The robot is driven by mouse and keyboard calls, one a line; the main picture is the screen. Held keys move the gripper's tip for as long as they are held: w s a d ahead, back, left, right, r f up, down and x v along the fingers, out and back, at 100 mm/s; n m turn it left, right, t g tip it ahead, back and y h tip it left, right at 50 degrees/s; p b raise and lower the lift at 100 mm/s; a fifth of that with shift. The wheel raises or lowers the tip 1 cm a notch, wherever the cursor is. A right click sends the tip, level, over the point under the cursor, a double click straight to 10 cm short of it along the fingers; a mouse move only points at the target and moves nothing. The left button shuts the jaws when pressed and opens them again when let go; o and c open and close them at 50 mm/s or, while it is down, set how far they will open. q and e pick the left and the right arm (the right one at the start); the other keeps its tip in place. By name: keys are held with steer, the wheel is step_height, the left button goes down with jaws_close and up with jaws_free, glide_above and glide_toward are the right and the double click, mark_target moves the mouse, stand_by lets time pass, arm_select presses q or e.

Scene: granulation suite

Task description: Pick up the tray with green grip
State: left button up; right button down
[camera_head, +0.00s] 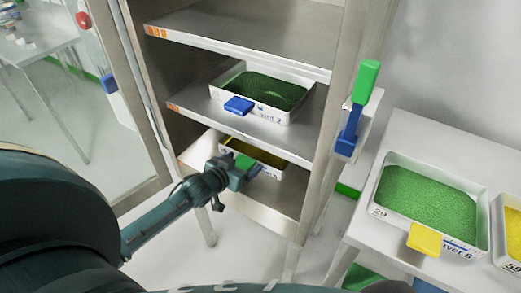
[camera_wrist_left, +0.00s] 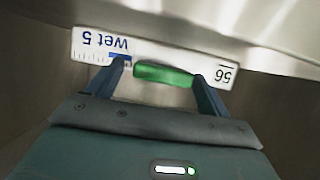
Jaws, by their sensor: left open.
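The tray with the green grip (camera_head: 270,172) sits on the lowest visible shelf of the cabinet and holds yellow material. Its green grip (camera_head: 244,162) sticks out at the front. In the left wrist view the tray's white front (camera_wrist_left: 185,57) reads "Wet 5" and "56", upside down. My left gripper (camera_head: 241,179) is at the tray front, partly hiding it. In the left wrist view its open fingers (camera_wrist_left: 161,72) stand on either side of the green grip (camera_wrist_left: 165,75). I cannot tell whether they touch it. My right gripper is not in view.
A tray with a blue grip (camera_head: 239,105) and green material stands on the shelf above (camera_head: 210,110). On the white table (camera_head: 350,232) at right are a tray with a yellow grip (camera_head: 422,239) and another tray with yellow material. The cabinet's side posts flank my left arm.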

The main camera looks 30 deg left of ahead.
arm_select(q)
steer(key=shift+w, duration=0.1)
steer(key=c, duration=1.2)
steer(key=shift+c, duration=0.4)
steer(key=shift+r, duration=0.15)
